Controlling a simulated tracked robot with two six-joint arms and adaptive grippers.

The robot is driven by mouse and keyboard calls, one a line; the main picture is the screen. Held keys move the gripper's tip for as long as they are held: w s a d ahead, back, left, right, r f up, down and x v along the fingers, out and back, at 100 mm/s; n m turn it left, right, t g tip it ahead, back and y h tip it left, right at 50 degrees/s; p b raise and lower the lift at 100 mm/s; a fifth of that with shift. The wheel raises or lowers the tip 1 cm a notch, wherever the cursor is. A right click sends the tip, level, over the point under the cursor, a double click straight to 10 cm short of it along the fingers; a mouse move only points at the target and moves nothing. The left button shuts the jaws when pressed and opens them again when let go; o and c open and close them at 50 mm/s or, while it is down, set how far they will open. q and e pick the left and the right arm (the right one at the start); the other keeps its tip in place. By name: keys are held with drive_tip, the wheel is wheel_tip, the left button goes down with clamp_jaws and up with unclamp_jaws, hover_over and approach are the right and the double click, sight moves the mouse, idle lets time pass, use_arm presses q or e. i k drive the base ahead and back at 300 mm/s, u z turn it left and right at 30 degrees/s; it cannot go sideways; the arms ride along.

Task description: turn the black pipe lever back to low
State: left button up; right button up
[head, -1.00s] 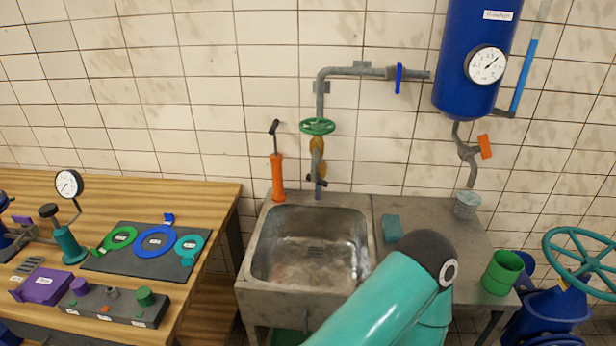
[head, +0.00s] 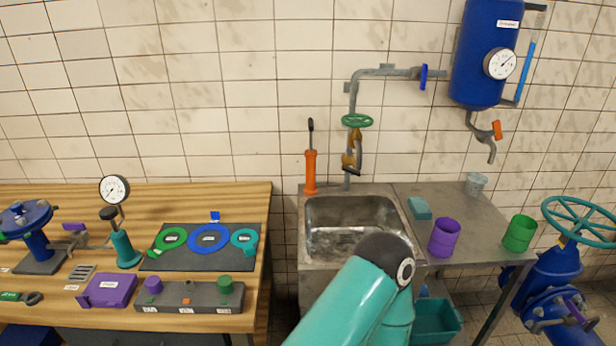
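A small black lever (head: 351,170) shows at the lower end of the brass valve fitting (head: 352,150) on the grey wall pipe (head: 353,100), above the back of the sink (head: 350,207). It is small here, and I cannot read its setting or any low mark. A green handwheel (head: 357,120) sits just above the brass fitting. A teal link of my arm rises from the bottom middle, in front of the sink's front right part. Neither of my grippers is in view.
An orange hand pump (head: 310,170) stands left of the fitting. A blue lever (head: 423,77) is higher on the pipe. A purple cup (head: 444,237) and a green cup (head: 519,233) stand on the right counter. The wooden workbench (head: 60,205) at left holds several tools.

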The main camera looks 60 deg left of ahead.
sight(350, 171)
drive_tip(key=u, duration=0.15)
drive_tip(key=k, duration=0.75)
drive_tip(key=u, duration=0.75)
drive_tip(key=i, duration=1)
